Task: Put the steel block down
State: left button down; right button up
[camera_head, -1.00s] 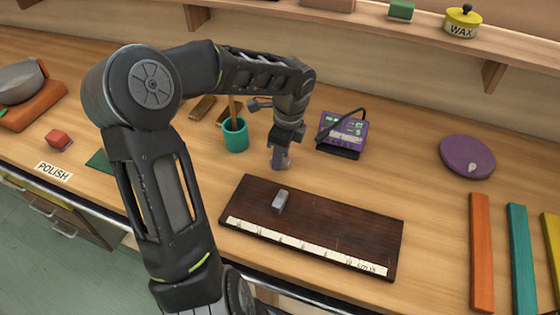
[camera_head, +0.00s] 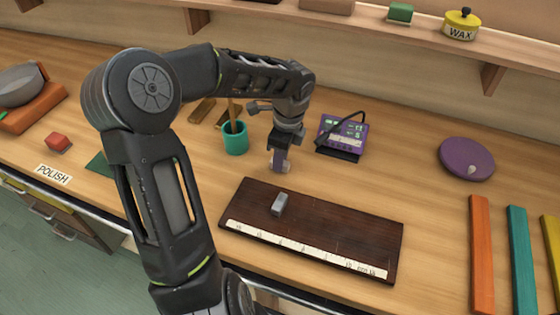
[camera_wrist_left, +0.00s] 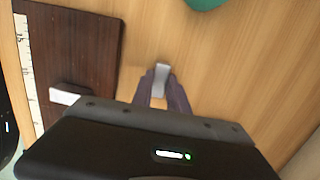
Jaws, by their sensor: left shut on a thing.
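My left gripper (camera_head: 279,166) points down over the bare bench just behind the dark wooden board (camera_head: 340,232). It is shut on a small silver-grey steel block (camera_wrist_left: 161,78), which shows between its purple fingertips (camera_wrist_left: 162,92) in the left wrist view. In the head view the fingers mostly hide this block. I cannot tell whether its underside touches the bench. Another small grey block (camera_head: 280,204) lies on the dark board; it also shows in the left wrist view (camera_wrist_left: 65,95). My right gripper is not in view.
A teal cup (camera_head: 235,138) with sticks stands left of the gripper, and a purple device (camera_head: 343,135) stands behind right. The board has a pale marked strip along its front. A purple disc (camera_head: 466,158) and coloured bars (camera_head: 482,250) lie right. Bench between device and board is clear.

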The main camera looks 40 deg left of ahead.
pick_arm(q)
notch_tip(320, 180, up, 10)
jog(key=shift+b, duration=0.3)
jog(key=shift+f, duration=0.1)
dwell(0.7)
